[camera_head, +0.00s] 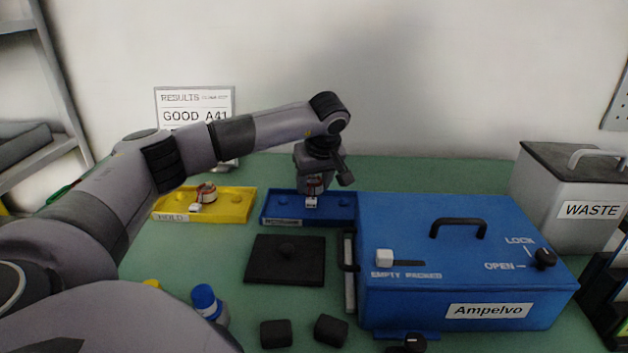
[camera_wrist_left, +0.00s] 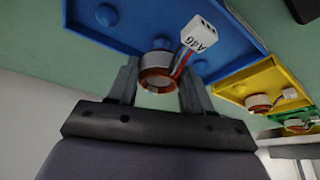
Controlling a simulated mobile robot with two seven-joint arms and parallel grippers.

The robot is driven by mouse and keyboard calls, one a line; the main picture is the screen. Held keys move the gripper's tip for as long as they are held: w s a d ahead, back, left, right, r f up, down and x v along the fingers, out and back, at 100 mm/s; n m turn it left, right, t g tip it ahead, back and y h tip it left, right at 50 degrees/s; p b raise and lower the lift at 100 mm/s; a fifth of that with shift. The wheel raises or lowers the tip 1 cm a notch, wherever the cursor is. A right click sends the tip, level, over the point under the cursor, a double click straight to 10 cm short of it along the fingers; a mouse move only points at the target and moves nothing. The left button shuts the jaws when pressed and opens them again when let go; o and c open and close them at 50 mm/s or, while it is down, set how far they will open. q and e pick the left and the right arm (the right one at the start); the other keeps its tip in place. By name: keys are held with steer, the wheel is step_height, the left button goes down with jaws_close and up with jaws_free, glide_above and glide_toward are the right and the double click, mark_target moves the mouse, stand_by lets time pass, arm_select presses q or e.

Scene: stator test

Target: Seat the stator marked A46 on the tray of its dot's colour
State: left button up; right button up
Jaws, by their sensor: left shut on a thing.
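The stator marked A46 (camera_wrist_left: 157,80) is a copper-coloured ring with wires to a white connector that reads A46 (camera_wrist_left: 199,36). My left gripper (camera_wrist_left: 156,92) is shut on it. In the head view the stator (camera_head: 313,187) hangs below the left gripper (camera_head: 315,181), over the blue tray (camera_head: 342,217). The blue tray also shows in the left wrist view (camera_wrist_left: 112,38), with round pegs on it. I cannot tell whether the stator touches the tray. No coloured dot is readable on the stator. My right gripper is not in view.
A yellow HOLD tray (camera_head: 235,211) holds another stator (camera_head: 206,193). A green tray (camera_wrist_left: 292,132) holds one too. My arm partly covers the results sign (camera_head: 195,98), "GOOD A41" readable. A blue Ampelvo box (camera_head: 440,270) stands right; a dark plate (camera_head: 265,268) lies in front.

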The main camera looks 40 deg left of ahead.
arm_select(q)
steer(key=shift+f, duration=0.15)
steer(key=shift+f, duration=0.25)
steer(key=shift+f+b, duration=0.35)
steer(key=shift+f, duration=0.25)
steer(key=shift+d+f, duration=0.1)
steer(key=shift+f, duration=0.1)
stand_by(0.5)
steer(key=o, duration=1)
steer(key=shift+p, duration=0.3)
